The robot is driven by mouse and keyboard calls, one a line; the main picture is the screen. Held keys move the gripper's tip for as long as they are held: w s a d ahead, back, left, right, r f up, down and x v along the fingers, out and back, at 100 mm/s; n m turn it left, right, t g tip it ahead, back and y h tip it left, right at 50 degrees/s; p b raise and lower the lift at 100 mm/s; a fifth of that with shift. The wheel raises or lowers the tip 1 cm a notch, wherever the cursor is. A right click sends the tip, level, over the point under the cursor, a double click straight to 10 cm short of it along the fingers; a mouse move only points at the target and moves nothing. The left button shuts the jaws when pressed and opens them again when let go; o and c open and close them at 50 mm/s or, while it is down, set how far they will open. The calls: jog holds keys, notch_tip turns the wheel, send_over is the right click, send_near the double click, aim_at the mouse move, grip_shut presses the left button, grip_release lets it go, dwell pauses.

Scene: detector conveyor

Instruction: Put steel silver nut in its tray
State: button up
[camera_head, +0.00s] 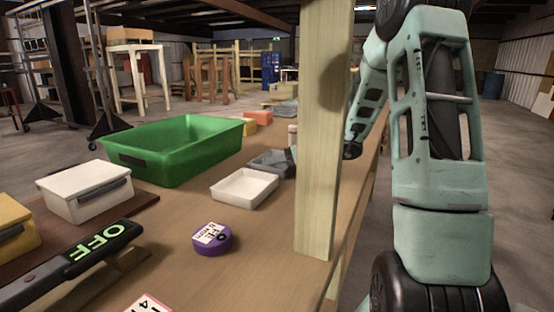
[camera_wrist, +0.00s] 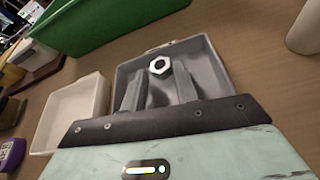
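A silver hex nut (camera_wrist: 160,66) shows in the wrist view, inside the outline of a grey tray (camera_wrist: 208,62). It appears to lie on the tray floor, with the tips of my gripper (camera_wrist: 159,73) on either side of it. The two fingers are apart, with a gap between each of them and the nut. In the head view the grey tray (camera_head: 262,160) is partly hidden by a wooden post, and neither the nut nor my fingers can be made out there.
A white tray (camera_head: 245,187) stands beside the grey one, with a green bin (camera_head: 180,150) behind it. A wooden post (camera_head: 318,130) rises beside my arm. A purple disc (camera_head: 211,240), a detector reading OFF (camera_head: 95,250) and a white box (camera_head: 85,192) are nearer.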

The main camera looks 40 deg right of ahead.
jog(key=shift+d+r, duration=0.1)
jog(key=shift+r, duration=0.05)
jog(key=p+v, duration=0.1)
jog(key=v, duration=1)
jog(key=shift+s+p, duration=0.1)
jog(key=shift+p, duration=0.3)
jog(key=shift+s+d+r, duration=0.1)
jog(key=shift+s, duration=0.2)
